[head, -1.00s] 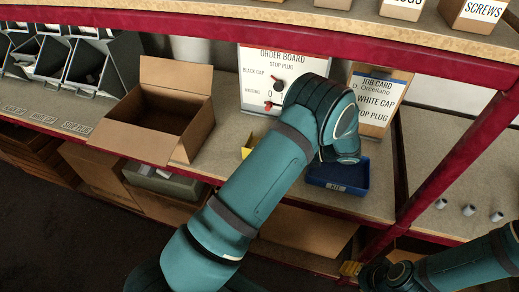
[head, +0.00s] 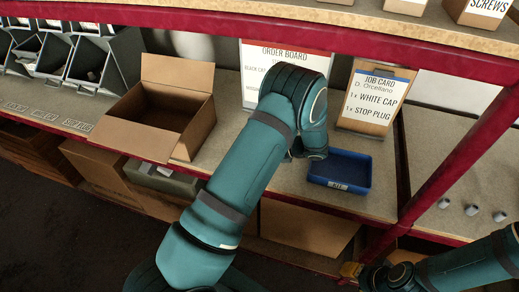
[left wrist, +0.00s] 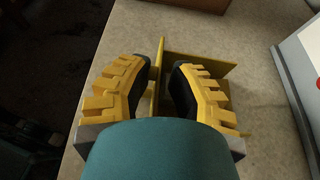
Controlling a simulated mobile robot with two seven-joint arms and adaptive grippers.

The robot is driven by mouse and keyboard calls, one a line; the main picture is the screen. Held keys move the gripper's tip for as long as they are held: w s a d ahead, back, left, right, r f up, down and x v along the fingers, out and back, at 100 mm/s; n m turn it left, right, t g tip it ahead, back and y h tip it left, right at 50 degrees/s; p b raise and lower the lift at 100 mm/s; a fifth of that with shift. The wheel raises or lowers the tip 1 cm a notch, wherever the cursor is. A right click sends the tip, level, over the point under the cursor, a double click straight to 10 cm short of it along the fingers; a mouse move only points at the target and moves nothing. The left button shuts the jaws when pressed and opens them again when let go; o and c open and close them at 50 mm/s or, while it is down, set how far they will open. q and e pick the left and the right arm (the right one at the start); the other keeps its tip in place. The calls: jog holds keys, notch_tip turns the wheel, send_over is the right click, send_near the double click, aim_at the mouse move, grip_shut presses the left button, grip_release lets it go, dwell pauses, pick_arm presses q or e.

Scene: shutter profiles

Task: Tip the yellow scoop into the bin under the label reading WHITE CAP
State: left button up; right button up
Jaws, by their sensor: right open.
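The yellow scoop (left wrist: 205,62) lies on the shelf in the left wrist view; my left arm hides it in the head view. My left gripper (left wrist: 165,76) has its two yellow fingers with black pads on either side of the scoop's thin upright part. I cannot tell whether both pads touch it. Tilted grey bins (head: 88,62) stand at the upper left in the head view. Small labels (head: 78,125) lie along the shelf edge below them, too small to read, so I cannot pick out WHITE CAP. My right gripper (head: 350,270) is open, low at the right, away from the scoop.
An open cardboard box (head: 160,110) stands between the bins and my left arm. A blue tray (head: 340,170) sits right of the arm. A job card (head: 375,98) and order board (head: 285,60) stand behind. A red shelf beam (head: 300,32) runs overhead.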

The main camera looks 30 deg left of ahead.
pick_arm(q)
jog(key=shift+o, duration=0.3)
grip_shut()
jog(key=shift+s+r, duration=0.15)
jog(key=shift+r, duration=0.2)
notch_tip(320, 180, up, 7)
jog(key=p, duration=0.2)
jog(key=s+d, duration=0.2)
jog(key=s, duration=0.7)
jog(key=s+d, duration=0.2)
jog(key=s, duration=0.8)
jog(key=shift+d+f, duration=0.35)
